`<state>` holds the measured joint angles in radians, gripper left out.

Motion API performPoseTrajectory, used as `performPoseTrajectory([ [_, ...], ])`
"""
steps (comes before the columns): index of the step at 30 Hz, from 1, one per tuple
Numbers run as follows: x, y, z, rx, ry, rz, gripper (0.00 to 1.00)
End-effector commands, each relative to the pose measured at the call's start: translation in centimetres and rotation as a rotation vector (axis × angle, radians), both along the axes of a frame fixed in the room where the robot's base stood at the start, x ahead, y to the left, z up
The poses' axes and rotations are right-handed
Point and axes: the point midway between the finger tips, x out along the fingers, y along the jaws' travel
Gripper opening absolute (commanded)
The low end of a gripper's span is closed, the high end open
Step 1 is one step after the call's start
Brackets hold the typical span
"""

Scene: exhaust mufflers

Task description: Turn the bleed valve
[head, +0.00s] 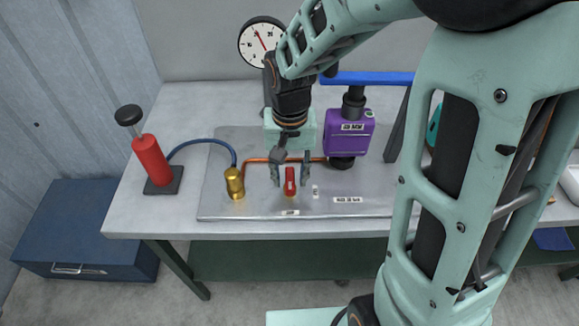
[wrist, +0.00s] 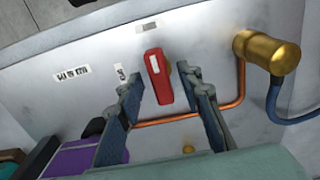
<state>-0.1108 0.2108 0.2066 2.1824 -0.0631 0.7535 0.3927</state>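The bleed valve shows as a red lever handle (head: 290,181) on the grey metal plate (head: 230,210). It also shows in the wrist view (wrist: 157,77), with a small pale mark on its face. My gripper (head: 291,180) points down at the valve. In the wrist view its two fingers (wrist: 163,88) are spread, one on each side of the red handle. Gaps show between the handle and both fingers, so it looks untouched. The handle's lower end lies between the fingertips in that view.
A brass fitting (head: 234,183) joins a copper pipe (head: 258,160) and a blue hose (head: 205,142) left of the valve. A red hand pump (head: 151,160) stands at the left. A purple box (head: 348,135) stands behind right, and a round gauge (head: 262,40) behind.

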Motion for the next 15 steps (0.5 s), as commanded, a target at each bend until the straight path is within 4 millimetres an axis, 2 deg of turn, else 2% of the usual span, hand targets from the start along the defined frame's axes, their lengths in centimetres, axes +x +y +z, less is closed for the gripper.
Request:
performPoseTrajectory([
  [4, 0.00, 0.00, 0.02, 0.000, 0.000, 0.000, 0.32],
  [12, 0.01, 0.00, 0.05, 0.000, 0.000, 0.000, 0.03],
  [15, 0.01, 0.00, 0.06, 0.000, 0.000, 0.000, 0.00],
])
